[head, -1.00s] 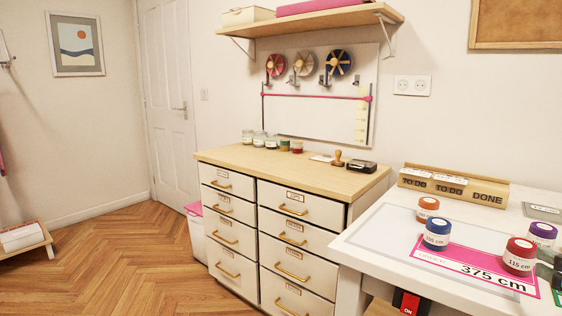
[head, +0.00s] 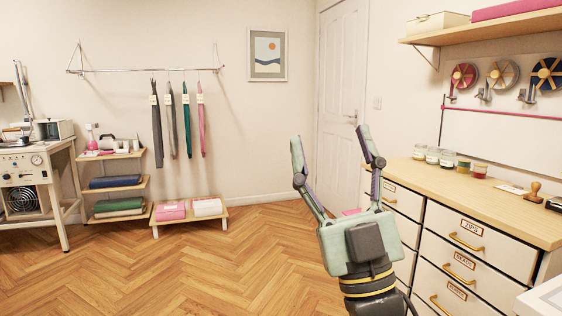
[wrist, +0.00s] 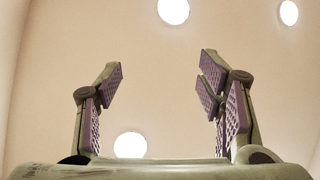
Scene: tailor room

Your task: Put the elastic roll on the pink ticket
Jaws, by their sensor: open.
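My gripper (head: 331,138) is raised in front of the room in the head view, its two fingers pointing up and spread wide apart. It is open, with nothing between the fingers. In the wrist view the fingers (wrist: 160,72) stand apart with purple pads, and only bare ceiling and lights show beyond. The pink ticket and the elastic rolls near it are outside both current views. Only a corner of the white table (head: 545,300) shows at the lower right of the head view.
A drawer cabinet (head: 490,203) stands right of my gripper, with several small jars (head: 433,156) and a stamp (head: 534,192) on top. Wheels of ribbon (head: 502,74) hang on the wall. Low shelves (head: 140,183) stand at the far left. The wooden floor (head: 200,270) is clear.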

